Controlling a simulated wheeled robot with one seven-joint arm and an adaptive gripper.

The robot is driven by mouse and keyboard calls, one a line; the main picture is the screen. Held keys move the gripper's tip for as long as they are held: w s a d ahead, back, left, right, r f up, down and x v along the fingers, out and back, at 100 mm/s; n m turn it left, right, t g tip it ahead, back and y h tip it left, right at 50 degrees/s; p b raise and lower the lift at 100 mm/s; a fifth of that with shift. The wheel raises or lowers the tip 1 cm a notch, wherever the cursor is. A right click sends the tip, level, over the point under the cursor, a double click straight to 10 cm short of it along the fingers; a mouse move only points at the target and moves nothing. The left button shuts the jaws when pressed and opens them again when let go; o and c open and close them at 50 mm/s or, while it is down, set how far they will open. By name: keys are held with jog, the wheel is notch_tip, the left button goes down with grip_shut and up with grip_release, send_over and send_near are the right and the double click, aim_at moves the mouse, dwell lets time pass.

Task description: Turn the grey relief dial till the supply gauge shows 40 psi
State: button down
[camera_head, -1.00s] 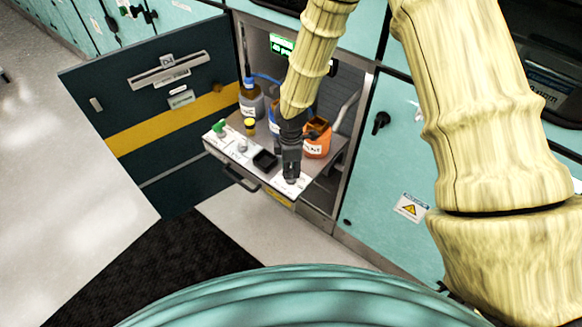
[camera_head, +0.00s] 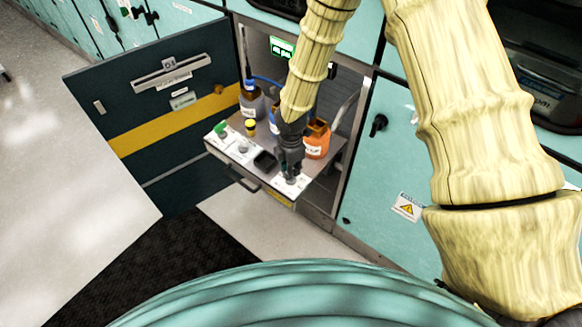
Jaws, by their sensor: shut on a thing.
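My gripper (camera_head: 290,174) points down at the right front corner of the pulled-out shelf (camera_head: 228,157). It is shut on a small knob there, which I take to be the grey relief dial; the fingers hide most of it. A pale label plate lies around its base. A small green-lit display (camera_head: 282,47) hangs on the back wall inside the cabinet, perhaps the supply gauge; its figures are too small to read.
On the shelf stand a grey bottle (camera_head: 252,104), an orange container (camera_head: 317,140), a green knob (camera_head: 222,128), a yellow-topped piece (camera_head: 250,128) and a black square recess (camera_head: 265,161). The dark cabinet door (camera_head: 150,95) stands open at left. Teal cabinets (camera_head: 385,175) flank the right.

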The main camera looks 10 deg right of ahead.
jog(key=c, duration=1.4)
grip_release()
jog(key=shift+c, duration=0.2)
notch_tip(320, 180, up, 12)
